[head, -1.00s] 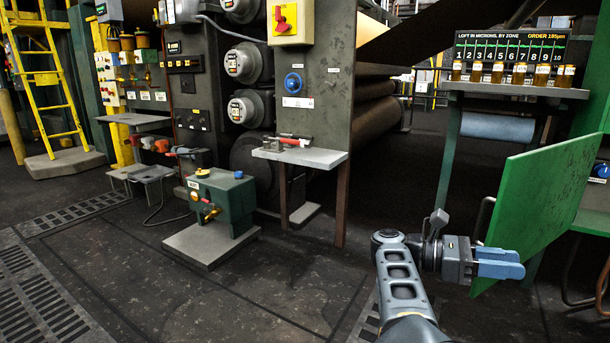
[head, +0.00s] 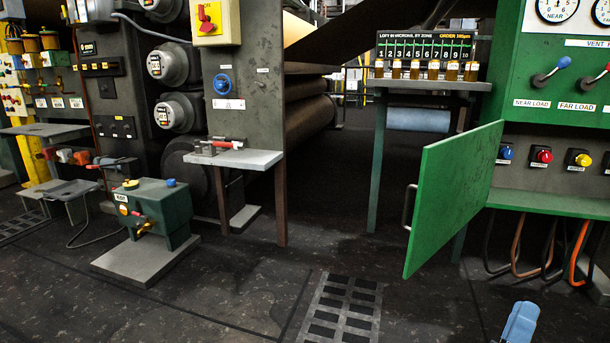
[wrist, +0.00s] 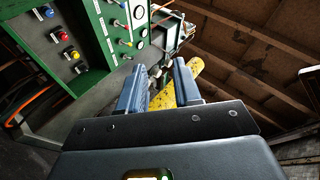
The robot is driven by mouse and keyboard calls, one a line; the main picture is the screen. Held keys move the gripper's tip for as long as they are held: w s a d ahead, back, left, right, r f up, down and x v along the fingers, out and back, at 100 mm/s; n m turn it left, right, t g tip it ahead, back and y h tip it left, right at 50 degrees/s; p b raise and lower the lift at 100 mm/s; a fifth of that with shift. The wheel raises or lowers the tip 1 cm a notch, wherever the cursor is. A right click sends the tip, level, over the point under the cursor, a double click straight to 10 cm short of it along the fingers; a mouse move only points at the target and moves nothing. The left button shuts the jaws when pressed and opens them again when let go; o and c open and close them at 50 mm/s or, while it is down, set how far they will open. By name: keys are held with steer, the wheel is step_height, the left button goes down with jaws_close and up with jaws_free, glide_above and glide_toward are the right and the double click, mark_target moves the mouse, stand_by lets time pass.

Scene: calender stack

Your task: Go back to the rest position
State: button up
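My gripper (head: 520,322) shows only as a blue fingertip part at the bottom right of the head view, over dark floor. In the wrist view my gripper (wrist: 159,68) has its two blue fingers apart, with nothing seen held between them. A speckled yellow bar (wrist: 193,68) shows behind the fingers; I cannot tell how far off it is. The rest of my arm is out of the head view.
A green door (head: 455,200) stands open left of the green control panel (head: 540,90). Cables hang below the panel. A shelf (head: 430,85) with several small jars is behind. A green pump box (head: 155,210) stands on a plinth. The middle floor is clear.

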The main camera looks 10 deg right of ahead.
steer(key=s+a+f+n+t+y, duration=0.2)
steer(key=s+a+n+t+y, duration=0.3)
steer(key=s+n+y, duration=0.6)
steer(key=s+a+f+n+t+y, duration=0.2)
steer(key=s+a+n+y, duration=0.55)
steer(key=n, duration=0.55)
steer(key=s+a+r+n+g+y, duration=0.2)
steer(key=s+a+n+g, duration=0.15)
steer(key=s+a, duration=0.3)
steer(key=s+a+r+n+g+y, duration=0.25)
steer(key=s+a+n, duration=0.2)
steer(key=s, duration=0.25)
step_height(320, 180, up, 35)
steer(key=p, duration=3.5)
steer(key=shift+f+m+g, duration=0.15)
steer(key=shift+m+g, duration=0.15)
steer(key=shift+g, duration=0.1)
steer(key=shift+w, duration=0.1)
